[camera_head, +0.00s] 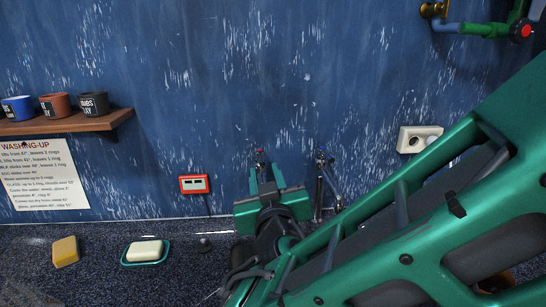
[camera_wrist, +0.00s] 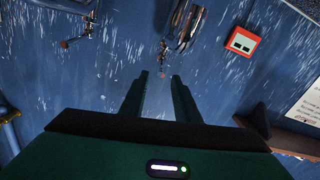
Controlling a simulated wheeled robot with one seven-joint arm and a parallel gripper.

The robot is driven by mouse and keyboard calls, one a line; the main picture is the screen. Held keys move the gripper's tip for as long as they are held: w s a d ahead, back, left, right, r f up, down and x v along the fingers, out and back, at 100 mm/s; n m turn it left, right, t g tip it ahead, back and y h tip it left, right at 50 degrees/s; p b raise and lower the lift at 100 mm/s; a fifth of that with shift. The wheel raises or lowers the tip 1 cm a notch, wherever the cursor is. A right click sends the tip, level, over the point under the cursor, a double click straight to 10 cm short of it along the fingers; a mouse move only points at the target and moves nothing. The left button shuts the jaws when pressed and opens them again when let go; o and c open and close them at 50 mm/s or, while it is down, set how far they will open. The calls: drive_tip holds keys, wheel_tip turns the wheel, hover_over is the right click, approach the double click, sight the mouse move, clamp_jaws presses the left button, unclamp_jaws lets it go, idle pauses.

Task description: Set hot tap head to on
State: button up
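A small metal tap head with a red mark (camera_head: 259,153) shows against the blue wall, just past the fingertips of my gripper (camera_head: 266,174); I take it to be the hot tap head. In the wrist view the tap head (camera_wrist: 163,48) lies ahead of the gap between my two fingers (camera_wrist: 159,76). The fingers are apart, with nothing seen held between them. I cannot tell whether a finger touches the tap head, or its on or off setting. A second metal tap (camera_head: 323,160) stands to the right; it also shows in the wrist view (camera_wrist: 79,34).
A red wall box (camera_head: 194,184) is left of my gripper. A white soap bar (camera_head: 145,251) lies on a teal dish, beside a yellow sponge (camera_head: 66,251). A shelf (camera_head: 115,119) holds mugs. A white socket (camera_head: 420,139) and green pipes (camera_head: 484,29) are right. My arm hides the lower right.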

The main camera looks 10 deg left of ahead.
sight(259, 156)
drive_tip(key=shift+w, duration=0.1)
drive_tip(key=x, duration=1)
drive_tip(key=shift+w+a, duration=0.1)
drive_tip(key=shift+w, duration=0.1)
clamp_jaws()
drive_tip(key=shift+a, duration=0.2)
